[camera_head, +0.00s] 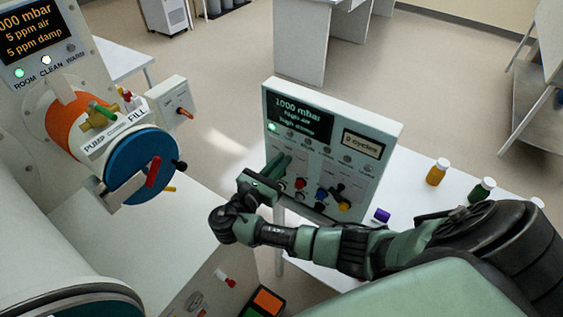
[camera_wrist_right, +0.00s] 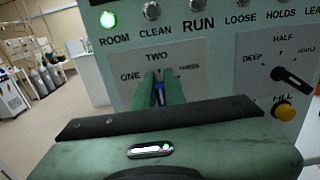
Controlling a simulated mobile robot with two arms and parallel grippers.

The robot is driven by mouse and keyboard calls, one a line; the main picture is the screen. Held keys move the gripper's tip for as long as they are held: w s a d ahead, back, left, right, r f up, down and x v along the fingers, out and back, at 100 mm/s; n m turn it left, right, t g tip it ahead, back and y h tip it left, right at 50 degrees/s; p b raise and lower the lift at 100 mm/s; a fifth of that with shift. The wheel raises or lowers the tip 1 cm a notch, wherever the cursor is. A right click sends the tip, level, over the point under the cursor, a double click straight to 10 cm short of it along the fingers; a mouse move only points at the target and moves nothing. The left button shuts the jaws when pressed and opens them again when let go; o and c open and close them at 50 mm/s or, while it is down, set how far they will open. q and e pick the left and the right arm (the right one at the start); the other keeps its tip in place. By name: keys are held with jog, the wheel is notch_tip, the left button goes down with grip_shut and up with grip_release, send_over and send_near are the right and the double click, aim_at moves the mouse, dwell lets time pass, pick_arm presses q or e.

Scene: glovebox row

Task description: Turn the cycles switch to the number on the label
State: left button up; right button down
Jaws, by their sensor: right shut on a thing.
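The control panel (camera_head: 385,130) stands on a white bench, with a label (camera_head: 361,144) reading "cycles" after a digit too small to read surely. In the right wrist view, the cycles switch plate (camera_wrist_right: 190,55) is marked ONE, TWO and THREE. My right gripper (camera_head: 277,165) is at the panel's lower left, and its fingers (camera_wrist_right: 161,82) are shut on the cycles switch knob (camera_wrist_right: 160,94). Only a blue bit of the knob shows between them, below TWO; its pointer is mostly hidden. My left gripper is not in view.
A black depth switch (camera_wrist_right: 291,79) and a yellow button (camera_wrist_right: 285,111) sit right of my right gripper. A blue round door (camera_head: 140,168) is at left.

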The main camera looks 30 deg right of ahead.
jog(key=c, duration=1.5)
grip_release()
jog(key=shift+s+a+f, duration=0.15)
jog(key=shift+a, duration=0.15)
jog(key=b+v, duration=0.2)
jog(key=v, duration=0.5)
jog(key=shift+b, duration=0.35)
